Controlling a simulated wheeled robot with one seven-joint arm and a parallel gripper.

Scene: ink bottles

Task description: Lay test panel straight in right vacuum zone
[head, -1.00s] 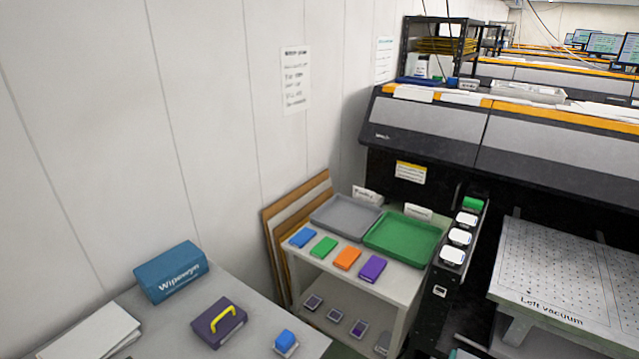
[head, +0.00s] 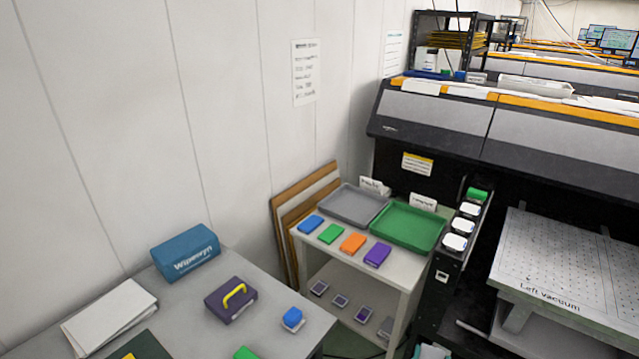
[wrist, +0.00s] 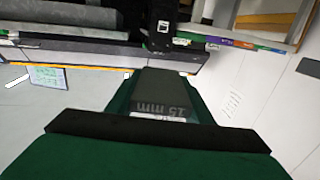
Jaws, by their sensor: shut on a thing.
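In the wrist view, a dark green panel (wrist: 120,158), which I take to be the test panel, fills the bottom and reaches up on both sides of a dark grey block (wrist: 165,92) marked "15 mm". A black bar (wrist: 80,123) crosses it. My gripper (wrist: 158,121) appears shut on the panel at this block; its fingertips are hard to make out. The panel is held up, apart from any table. In the head view, the left vacuum table (head: 560,262), pale and dotted with holes, stands at the right. The right vacuum zone is not in sight.
A trolley (head: 345,266) carries a grey tray (head: 350,204), a green tray (head: 408,226) and several coloured blocks. The near table (head: 190,315) holds a blue box (head: 185,253) and a purple block with a yellow handle (head: 231,300). A large printer (head: 430,122) stands behind.

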